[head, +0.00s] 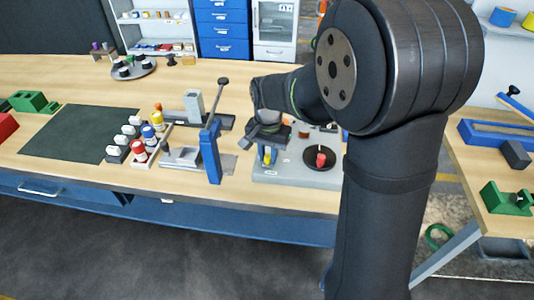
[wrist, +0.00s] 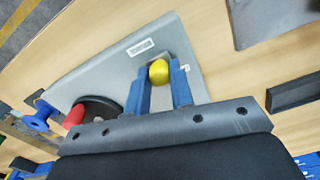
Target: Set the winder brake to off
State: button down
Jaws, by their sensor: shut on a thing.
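A grey winder base plate (head: 290,179) stands at the bench's front edge in the head view, and it also shows in the wrist view (wrist: 110,63). A yellow ball knob (wrist: 158,71) at its end lies between the blue fingers of my gripper (wrist: 161,80). My gripper (head: 266,148) is shut on the knob. The knob's stem and the brake's setting marks are hidden or too small to read. A black disc (wrist: 100,104) with a red knob (wrist: 74,116) is on the same plate, apart from my gripper; the red knob also shows in the head view (head: 320,158).
A blue upright post with a lever (head: 211,152) stands left of the plate. Several coloured spools (head: 149,131) stand in a rack beside a dark mat (head: 80,134). A blue spool (wrist: 40,120) is beyond the red knob. Bare bench (head: 160,82) lies behind.

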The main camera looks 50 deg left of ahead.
jog(key=shift+w+d, duration=1.15)
jog(key=shift+w, duration=0.05)
jog(key=c, duration=1.3)
grip_release()
jog(key=shift+w+d, duration=0.1)
jog(key=shift+o, duration=0.2)
notch_tip(320, 180, up, 18)
jog(key=shift+f, duration=0.25)
notch_tip(320, 180, down, 17)
jog(key=shift+f, duration=0.15)
jog(key=shift+s+a+f, duration=0.1)
jog(key=shift+s+a, duration=0.3)
